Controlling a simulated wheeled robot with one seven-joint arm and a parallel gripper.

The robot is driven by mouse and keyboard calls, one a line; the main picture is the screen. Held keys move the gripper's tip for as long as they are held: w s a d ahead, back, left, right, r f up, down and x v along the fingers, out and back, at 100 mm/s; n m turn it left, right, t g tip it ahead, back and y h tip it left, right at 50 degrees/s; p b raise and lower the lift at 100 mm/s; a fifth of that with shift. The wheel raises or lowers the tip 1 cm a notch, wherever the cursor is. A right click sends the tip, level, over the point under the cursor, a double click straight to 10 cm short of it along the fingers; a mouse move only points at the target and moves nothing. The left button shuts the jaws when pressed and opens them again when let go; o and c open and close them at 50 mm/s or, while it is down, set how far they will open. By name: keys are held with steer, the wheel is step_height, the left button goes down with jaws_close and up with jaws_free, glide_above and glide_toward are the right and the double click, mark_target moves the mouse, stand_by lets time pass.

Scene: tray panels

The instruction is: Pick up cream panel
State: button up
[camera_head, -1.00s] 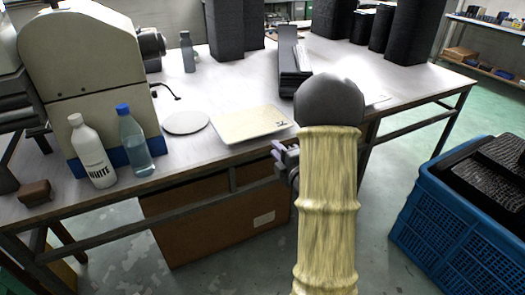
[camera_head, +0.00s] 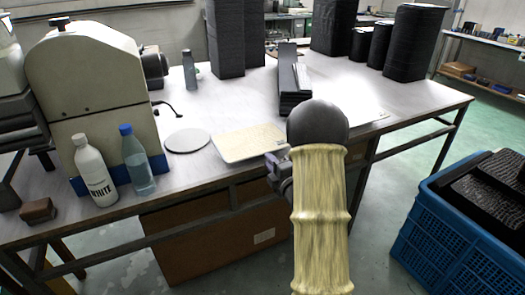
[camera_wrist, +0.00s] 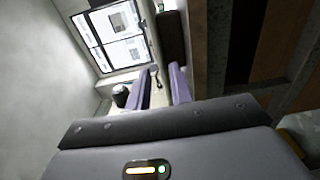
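The cream panel (camera_head: 245,144) is a thin, flat, pale rectangle lying on the table near its front edge, in the head view. My gripper (camera_head: 274,168) is at the panel's front right corner in that view, partly hidden by my own arm, and nothing shows in its grasp. How far it is from the panel I cannot tell. In the wrist view the two purple fingers (camera_wrist: 159,86) stand apart with an empty gap. The panel does not show clearly in the wrist view.
The grey table (camera_head: 210,185) also holds a round grey disc (camera_head: 188,140), a white bottle (camera_head: 95,172), a blue-capped bottle (camera_head: 137,162), a cream machine (camera_head: 90,85) and dark panel stacks (camera_head: 226,40). A blue crate (camera_head: 450,235) stands on the floor at right.

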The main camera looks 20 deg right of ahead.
mark_target(264, 148)
steer(key=shift+w, duration=2.6)
steer(key=shift+a, duration=0.1)
steer(key=shift+s, duration=0.1)
steer(key=shift+c, duration=0.4)
jaws_close()
step_height(264, 148, up, 3)
steer(key=shift+f+p, duration=0.2)
steer(key=shift+p, duration=0.45)
steer(key=shift+s, duration=0.1)
